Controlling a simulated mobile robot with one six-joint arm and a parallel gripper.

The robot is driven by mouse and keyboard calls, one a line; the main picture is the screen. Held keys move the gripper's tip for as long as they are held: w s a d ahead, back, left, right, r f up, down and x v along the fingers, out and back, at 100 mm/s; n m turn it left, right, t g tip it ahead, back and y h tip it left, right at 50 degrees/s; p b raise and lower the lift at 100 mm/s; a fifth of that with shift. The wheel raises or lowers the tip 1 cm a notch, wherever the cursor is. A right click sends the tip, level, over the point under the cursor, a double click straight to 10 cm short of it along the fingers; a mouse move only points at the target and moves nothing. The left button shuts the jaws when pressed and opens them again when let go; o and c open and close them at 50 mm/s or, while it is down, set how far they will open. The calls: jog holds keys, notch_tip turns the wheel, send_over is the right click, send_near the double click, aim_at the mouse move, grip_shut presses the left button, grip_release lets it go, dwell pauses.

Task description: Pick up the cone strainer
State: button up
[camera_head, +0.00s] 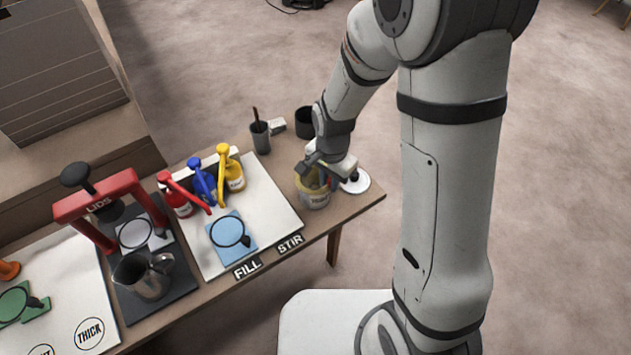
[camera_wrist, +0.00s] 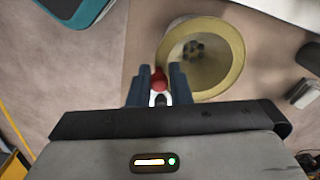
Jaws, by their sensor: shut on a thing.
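A round, yellow-rimmed funnel shape (camera_wrist: 239,63) with dark spots at its bottom, which looks like the cone strainer, is seen from above in the wrist view. In the head view, a pale yellow labelled container (camera_head: 315,199) stands beneath my gripper near the table's right end. I cannot tell where strainer and container part. My gripper (camera_wrist: 158,82) is at the rim, its dark blue fingers shut around a small piece with a red knob (camera_wrist: 158,79). That piece looks like the strainer's handle, though the join is hidden.
A white disc (camera_head: 361,186) with a black knob lies right of the container. Red, blue and yellow pump bottles (camera_head: 234,176) stand left. The table edge is close in front.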

grip_shut()
notch_tip(320, 180, up, 16)
jog(key=p, duration=0.6)
dwell(0.6)
